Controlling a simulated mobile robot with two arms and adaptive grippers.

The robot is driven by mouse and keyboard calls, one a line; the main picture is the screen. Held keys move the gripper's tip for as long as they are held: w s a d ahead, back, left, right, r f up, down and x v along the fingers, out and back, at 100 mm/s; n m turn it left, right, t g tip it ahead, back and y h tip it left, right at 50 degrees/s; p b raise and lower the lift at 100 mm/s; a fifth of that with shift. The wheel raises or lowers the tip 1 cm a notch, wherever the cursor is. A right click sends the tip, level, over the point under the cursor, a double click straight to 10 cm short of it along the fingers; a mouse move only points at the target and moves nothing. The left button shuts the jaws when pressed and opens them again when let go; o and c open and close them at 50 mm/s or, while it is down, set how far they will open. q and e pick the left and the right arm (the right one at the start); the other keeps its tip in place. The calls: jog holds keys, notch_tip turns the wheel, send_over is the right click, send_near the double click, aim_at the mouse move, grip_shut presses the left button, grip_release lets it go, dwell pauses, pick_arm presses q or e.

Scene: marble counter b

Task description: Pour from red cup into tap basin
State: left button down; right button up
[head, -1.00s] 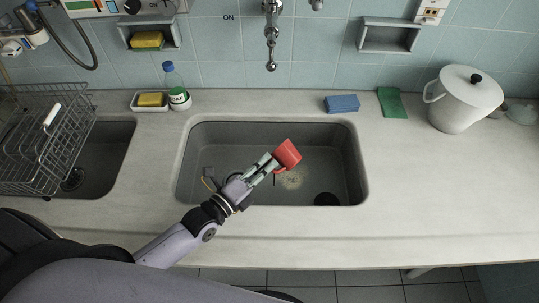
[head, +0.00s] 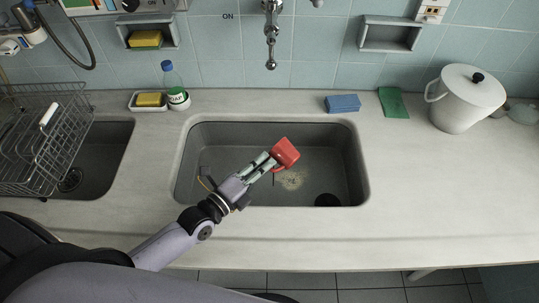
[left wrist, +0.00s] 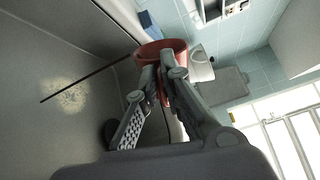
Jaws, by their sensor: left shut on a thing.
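The red cup (head: 286,152) is held over the tap basin (head: 220,135), the grey sink in the middle of the counter. My left gripper (head: 268,165) is shut on the red cup, which looks tilted. The cup also shows between the fingers in the left wrist view (left wrist: 160,47). A pale speckled patch (head: 291,179) lies on the basin floor below the cup. The metal tap (head: 271,40) hangs from the wall behind the basin. The inside of the cup is not clearly visible. My right gripper is not in view.
A dish rack (head: 40,140) stands at the left over a second basin. A soap bottle (head: 174,88) and a yellow sponge in a dish (head: 149,100) are behind left. A blue sponge (head: 342,103), green cloth (head: 392,103) and white pot (head: 464,100) stand behind right. The right counter is clear.

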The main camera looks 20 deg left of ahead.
pick_arm(q)
jog(key=shift+w+a+r+n+b, duration=0.1)
jog(key=shift+w+a+n+b, duration=0.1)
jog(key=shift+a+n+b, duration=0.3)
dwell(0.3)
dwell(0.4)
